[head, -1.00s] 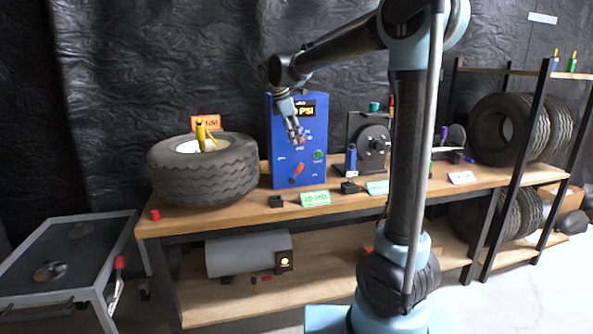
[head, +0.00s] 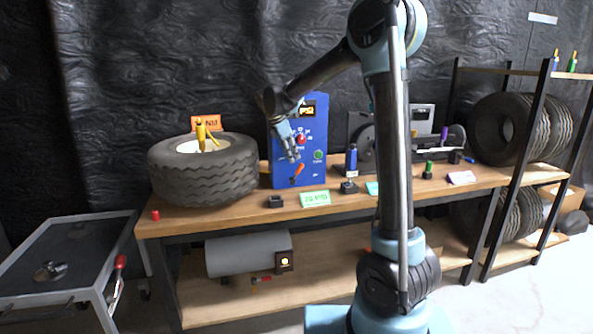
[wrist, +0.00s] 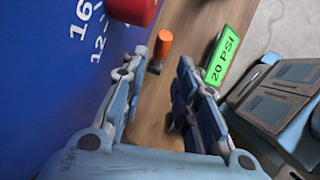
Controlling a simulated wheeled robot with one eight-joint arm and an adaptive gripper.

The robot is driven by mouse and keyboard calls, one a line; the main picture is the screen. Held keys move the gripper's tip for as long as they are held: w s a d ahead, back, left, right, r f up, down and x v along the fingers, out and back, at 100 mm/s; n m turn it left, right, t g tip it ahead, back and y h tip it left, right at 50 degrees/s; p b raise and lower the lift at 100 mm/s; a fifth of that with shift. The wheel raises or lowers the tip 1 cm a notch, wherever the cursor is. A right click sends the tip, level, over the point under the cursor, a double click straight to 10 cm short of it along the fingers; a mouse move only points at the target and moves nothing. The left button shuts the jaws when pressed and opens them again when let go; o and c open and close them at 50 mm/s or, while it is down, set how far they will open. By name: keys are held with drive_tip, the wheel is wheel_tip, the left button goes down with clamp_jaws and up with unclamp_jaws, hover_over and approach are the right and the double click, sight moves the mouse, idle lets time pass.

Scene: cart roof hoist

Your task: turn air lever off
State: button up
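The blue air panel (head: 314,165) stands on the workbench with a small display at its top. An orange-handled lever (head: 298,171) is low on its face, slanting up to the right; its orange end also shows in the wrist view (wrist: 165,40). A red knob (head: 301,140) sits above it, and it shows at the top edge of the wrist view (wrist: 134,8). My gripper (head: 290,157) is in front of the panel, just above the lever. In the wrist view my gripper (wrist: 155,80) is open, with nothing between its fingers; the orange end is beyond the fingertips.
A green 20 PSI sign (head: 315,198) and a small black block (head: 275,202) are on the bench in front of the panel. A tire (head: 203,175) lies to the left. A blue-handled tool (head: 351,160) stands to the right. A grey cart (head: 70,262) is at far left.

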sight(297, 173)
drive_tip(key=x, duration=0.7)
drive_tip(key=shift+w+d+f, duration=0.1)
drive_tip(key=shift+f, duration=0.1)
clamp_jaws()
